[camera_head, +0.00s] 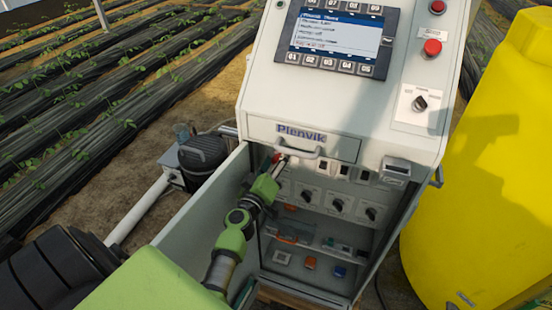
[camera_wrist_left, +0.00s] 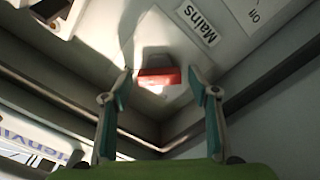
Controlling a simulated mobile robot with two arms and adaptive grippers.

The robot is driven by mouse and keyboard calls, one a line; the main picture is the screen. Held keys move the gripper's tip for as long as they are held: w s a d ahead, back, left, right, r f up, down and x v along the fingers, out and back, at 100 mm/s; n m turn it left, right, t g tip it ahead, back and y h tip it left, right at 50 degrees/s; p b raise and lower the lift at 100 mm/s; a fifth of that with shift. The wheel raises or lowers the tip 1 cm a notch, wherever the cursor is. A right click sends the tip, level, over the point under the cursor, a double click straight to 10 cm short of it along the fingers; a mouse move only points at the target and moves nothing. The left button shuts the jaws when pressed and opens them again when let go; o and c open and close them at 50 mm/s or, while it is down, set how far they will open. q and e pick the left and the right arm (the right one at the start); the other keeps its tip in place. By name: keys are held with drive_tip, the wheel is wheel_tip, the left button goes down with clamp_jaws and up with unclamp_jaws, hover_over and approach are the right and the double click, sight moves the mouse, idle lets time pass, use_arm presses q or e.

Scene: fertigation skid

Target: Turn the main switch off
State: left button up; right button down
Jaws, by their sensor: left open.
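The main switch is a red handle (camera_wrist_left: 158,76) on a light panel, beside a label reading "Mains" (camera_wrist_left: 198,25) in the left wrist view. In the head view a bit of red (camera_head: 277,158) shows at the upper left inside the cabinet, just past my left gripper (camera_head: 268,176). In the left wrist view my left gripper (camera_wrist_left: 163,92) is open, with one finger on each side of the red handle and visible gaps to it. I cannot tell whether the fingertips reach past its front face. My right gripper is not in view.
The cabinet (camera_head: 345,120) has an open door (camera_head: 205,222) to the left of my left arm. Several black knobs (camera_head: 337,205) sit right of the gripper, above a shelf (camera_head: 310,245). A drawer handle (camera_head: 298,150) is just above. A yellow tank (camera_head: 490,190) stands at the right.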

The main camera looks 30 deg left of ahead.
use_arm(q)
drive_tip(key=shift+s, duration=0.1)
drive_tip(key=c, duration=1.1)
drive_tip(key=n+b, duration=0.1)
drive_tip(key=n, duration=0.3)
drive_tip(key=shift+f, duration=0.15)
drive_tip(key=n, duration=0.4)
drive_tip(key=shift+f+n, duration=0.1)
drive_tip(key=shift+n, duration=0.2)
drive_tip(key=n, duration=0.4)
drive_tip(key=shift+f+n, duration=0.1)
drive_tip(key=shift+n, duration=0.2)
drive_tip(key=shift+f+n, duration=0.1)
drive_tip(key=shift+n, duration=2.2)
